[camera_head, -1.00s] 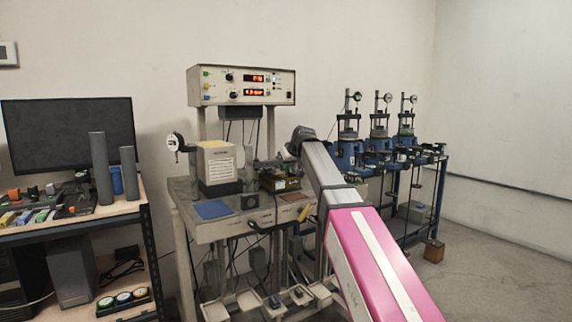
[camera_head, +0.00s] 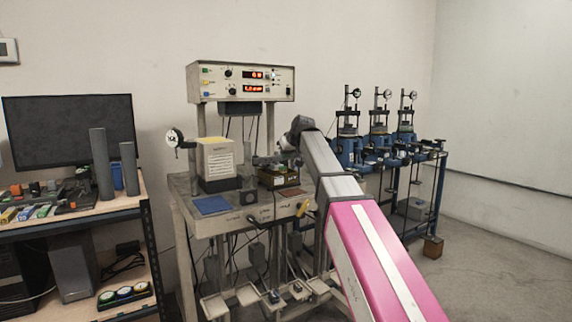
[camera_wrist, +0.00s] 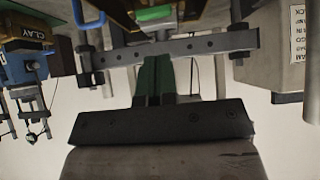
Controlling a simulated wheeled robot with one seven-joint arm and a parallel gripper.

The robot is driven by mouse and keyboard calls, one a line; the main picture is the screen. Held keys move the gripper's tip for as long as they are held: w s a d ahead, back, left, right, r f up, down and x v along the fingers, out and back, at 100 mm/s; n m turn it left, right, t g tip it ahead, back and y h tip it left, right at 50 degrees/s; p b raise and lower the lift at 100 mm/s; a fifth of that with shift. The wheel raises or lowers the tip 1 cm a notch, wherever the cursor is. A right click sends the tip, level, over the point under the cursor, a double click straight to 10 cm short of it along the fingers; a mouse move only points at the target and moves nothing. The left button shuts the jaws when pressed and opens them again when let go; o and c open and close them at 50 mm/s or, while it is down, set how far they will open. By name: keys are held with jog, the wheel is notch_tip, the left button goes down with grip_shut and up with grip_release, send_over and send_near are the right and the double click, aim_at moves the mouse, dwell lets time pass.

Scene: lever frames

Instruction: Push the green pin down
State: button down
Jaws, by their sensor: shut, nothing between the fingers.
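In the wrist view, my gripper (camera_wrist: 157,62) is shut and empty, its dark narrow fingers close together in front of the dark mounting plate. A round green piece (camera_wrist: 153,13), which may be the green pin, shows at the top edge, apart from the fingers in the picture; its outline is cut off. A grey metal bar (camera_wrist: 185,46) crosses between it and the fingers. In the head view, my arm reaches to the middle of the test bench (camera_head: 225,222). The fingertips and the green pin cannot be made out clearly there.
A cream box (camera_head: 215,158), a dial gauge (camera_head: 173,138) and a display panel (camera_head: 240,82) stand at the bench. A blue pad (camera_head: 210,205) lies in front. Several blue presses (camera_head: 378,145) stand right. A desk with a monitor (camera_head: 68,145) is left.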

jog(key=v, duration=0.9)
jog(key=shift+s+r, duration=0.25)
jog(key=shift+r, duration=0.1)
jog(key=shift+d, duration=0.1)
